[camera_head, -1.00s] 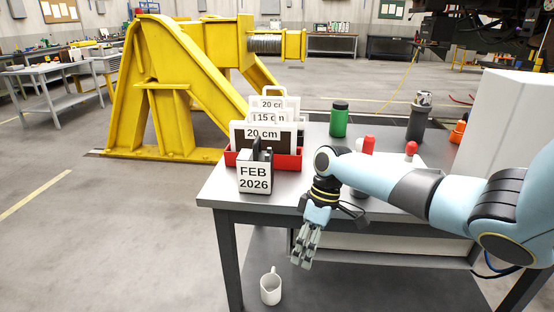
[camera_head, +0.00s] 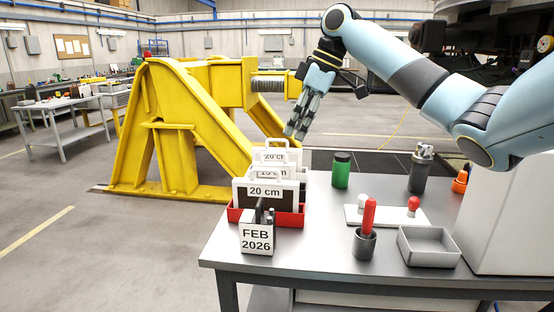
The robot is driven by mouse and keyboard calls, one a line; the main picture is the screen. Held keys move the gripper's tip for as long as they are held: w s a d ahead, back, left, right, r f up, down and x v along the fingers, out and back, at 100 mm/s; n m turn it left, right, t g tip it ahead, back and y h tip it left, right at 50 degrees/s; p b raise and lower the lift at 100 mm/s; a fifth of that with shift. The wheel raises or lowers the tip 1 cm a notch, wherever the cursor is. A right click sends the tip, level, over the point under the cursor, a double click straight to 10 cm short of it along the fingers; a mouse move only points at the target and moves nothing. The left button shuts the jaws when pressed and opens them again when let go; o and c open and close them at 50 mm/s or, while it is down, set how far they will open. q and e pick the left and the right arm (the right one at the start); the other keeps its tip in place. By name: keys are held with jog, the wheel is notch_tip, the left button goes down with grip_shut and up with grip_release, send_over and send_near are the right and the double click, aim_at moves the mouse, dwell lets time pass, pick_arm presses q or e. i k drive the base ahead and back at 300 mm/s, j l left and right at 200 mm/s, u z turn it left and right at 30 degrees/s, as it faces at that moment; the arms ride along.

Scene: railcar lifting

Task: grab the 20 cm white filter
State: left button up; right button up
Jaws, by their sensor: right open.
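A red holder (camera_head: 290,219) on the table holds upright filter plates with handles, one behind another. My left gripper is out of view.
A "FEB 2026" calendar block (camera_head: 257,239) stands in front of the holder. A green jar (camera_head: 341,170), a dark flask (camera_head: 420,170), a dark cup (camera_head: 364,245) with a red-handled tool and a grey tray (camera_head: 429,247) stand to the right. A yellow frame (camera_head: 180,140) rises behind.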

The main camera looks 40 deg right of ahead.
aim_at(293, 155)
jog(key=i+l, duration=0.35)
jog(key=l, duration=0.15)
jog(key=i+l, duration=0.65)
jog(key=l, duration=0.3)
